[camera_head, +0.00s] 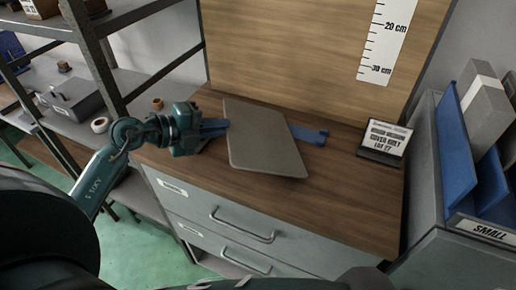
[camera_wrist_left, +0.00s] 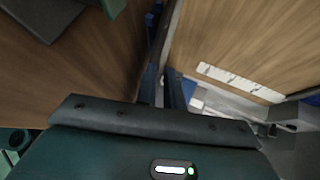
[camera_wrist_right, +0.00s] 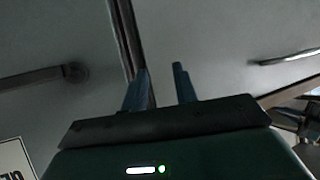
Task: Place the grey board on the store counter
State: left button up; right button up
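The grey board (camera_head: 262,145) is a flat plate with rounded corners, in the middle of the head view. It shows over the wooden counter top (camera_head: 345,195), tilted; I cannot tell whether its lower edge touches the wood. My left gripper (camera_head: 216,127) is at its left edge, its blue fingers closed about that edge. In the left wrist view a thin grey strip, the board edge-on (camera_wrist_left: 168,45), runs between the fingers (camera_wrist_left: 162,90). My right gripper (camera_wrist_right: 160,85) is open and empty in the right wrist view, facing a grey surface with handles.
A blue bracket (camera_head: 312,135) sticks out right of the board. A small sign (camera_head: 385,140) stands at the counter's right. A wooden back panel (camera_head: 300,50) with a ruler strip (camera_head: 388,40) rises behind. Grey drawers (camera_head: 235,230) are below; a blue-divided rack (camera_head: 458,150) is at right.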

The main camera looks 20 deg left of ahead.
pick_arm(q)
jog(key=shift+o, duration=1)
jog(key=shift+s+a+r, duration=0.1)
jog(key=p+v, duration=0.2)
jog(key=v, duration=0.5)
jog(key=shift+s+a+p, duration=0.15)
jog(key=shift+s+p, duration=0.15)
jog(key=shift+p, duration=0.05)
jog(key=shift+r, duration=0.1)
notch_tip(320, 180, up, 7)
jog(key=s+a+p, duration=0.1)
jog(key=s+p, duration=0.1)
jog(key=p, duration=0.2)
jog(key=shift+a, duration=0.35)
jog(key=shift+s, duration=0.1)
